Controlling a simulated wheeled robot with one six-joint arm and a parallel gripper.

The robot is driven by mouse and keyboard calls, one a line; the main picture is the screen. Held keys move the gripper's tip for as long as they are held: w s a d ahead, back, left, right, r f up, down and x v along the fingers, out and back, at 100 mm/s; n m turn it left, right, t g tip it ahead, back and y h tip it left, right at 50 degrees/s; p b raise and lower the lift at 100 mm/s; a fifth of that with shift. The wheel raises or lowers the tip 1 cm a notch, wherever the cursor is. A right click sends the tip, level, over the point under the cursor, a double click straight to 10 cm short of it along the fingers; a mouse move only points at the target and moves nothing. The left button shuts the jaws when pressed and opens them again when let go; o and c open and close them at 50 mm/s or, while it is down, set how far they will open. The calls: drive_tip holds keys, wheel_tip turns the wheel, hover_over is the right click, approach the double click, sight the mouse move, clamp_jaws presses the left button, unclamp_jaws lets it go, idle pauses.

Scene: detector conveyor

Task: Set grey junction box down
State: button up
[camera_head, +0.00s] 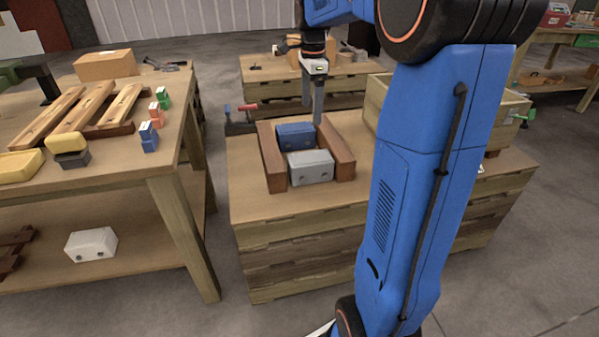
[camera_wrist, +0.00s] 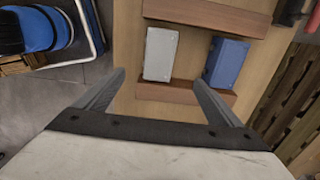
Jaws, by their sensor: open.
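The grey junction box (camera_head: 310,168) sits on the wooden workbench (camera_head: 250,205) between two dark red-brown wooden rails (camera_head: 271,158). It also shows in the wrist view (camera_wrist: 160,54), between the same rails. A blue box (camera_head: 295,135) lies beside it, on its far side in the head view and to its right in the wrist view (camera_wrist: 226,63). My gripper (camera_head: 313,112) is above the bench near the boxes. In the wrist view its two fingers (camera_wrist: 158,80) are spread wide, with nothing held between them.
A wooden crate (camera_head: 398,106) stands on the bench to the right, partly behind my arm. A clamp with a red handle (camera_head: 240,120) is at the bench's back left. The left table holds slats (camera_head: 80,110), small coloured blocks and yellow pieces. A white box (camera_head: 91,244) is on its lower shelf.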

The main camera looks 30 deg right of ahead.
sight(310, 157)
wheel_tip(310, 157, down, 17)
drive_tip(key=shift+s+f, duration=0.1)
idle(0.7)
drive_tip(key=shift+d, duration=0.1)
drive_tip(key=c, duration=2.2)
drive_tip(key=shift+o, duration=0.2)
drive_tip(key=shift+r, duration=0.25)
wheel_tip(310, 157, up, 18)
